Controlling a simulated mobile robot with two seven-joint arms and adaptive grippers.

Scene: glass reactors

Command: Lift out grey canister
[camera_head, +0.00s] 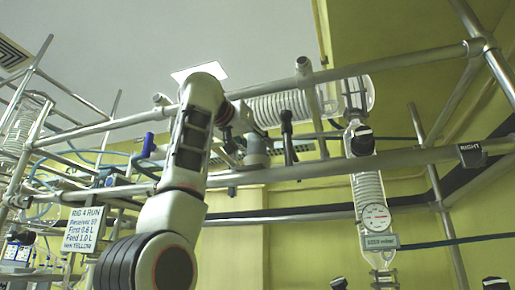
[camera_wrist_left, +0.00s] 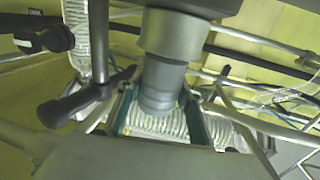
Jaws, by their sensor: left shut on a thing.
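The grey canister (camera_wrist_left: 172,45) shows large at the top middle of the left wrist view, with a wide upper collar and a narrower lower body. My left gripper (camera_wrist_left: 158,112) has its green-edged fingers on either side of the lower body and is shut on it. In the head view my left arm rises from the bottom, and the gripper (camera_head: 250,148) is at the metal rails, with the grey canister (camera_head: 257,150) partly hidden there. I cannot tell whether the canister touches its holder. My right gripper is not in view.
Metal rails (camera_head: 400,158) cross close by. A ribbed glass coil (camera_head: 275,108) lies behind the gripper, with a black-knobbed clamp (camera_head: 287,130) beside it. A glass column with a dial gauge (camera_head: 376,217) hangs at right. A white sign (camera_head: 83,228) hangs at left.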

